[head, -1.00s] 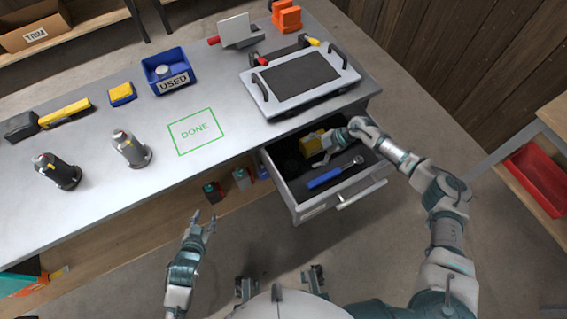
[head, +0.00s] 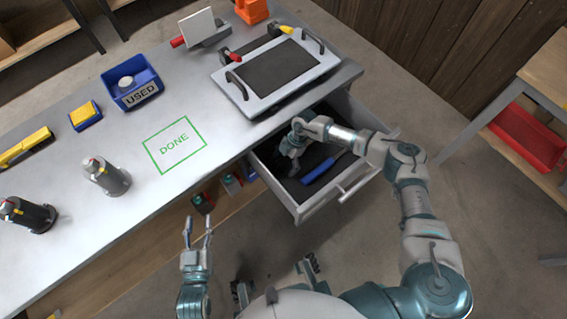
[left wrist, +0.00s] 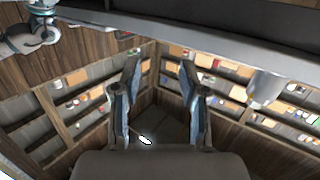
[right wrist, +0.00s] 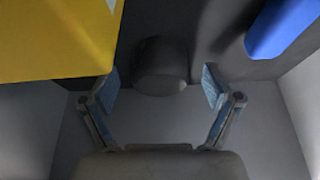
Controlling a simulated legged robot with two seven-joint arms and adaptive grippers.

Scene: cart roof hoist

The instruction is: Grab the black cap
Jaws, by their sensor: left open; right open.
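A dark, rounded cap (right wrist: 162,66) stands in the drawer in the right wrist view, between and just beyond my fingertips. It blends with the dark drawer floor, and I cannot make it out in the head view. My right gripper (right wrist: 160,76) is open, one finger on each side of the cap's line, with no clear contact. In the head view my right gripper (head: 291,167) reaches down into the open drawer (head: 298,212). My left gripper (head: 198,228) is open and empty in front of the bench, low and away from the drawer.
In the right wrist view a yellow block (right wrist: 55,40) is close on the left and a blue handle (right wrist: 285,25) on the right. The drawer walls enclose the gripper. Above the drawer, a tray (head: 275,78) sits on the bench. The DONE outline (head: 174,141) is empty.

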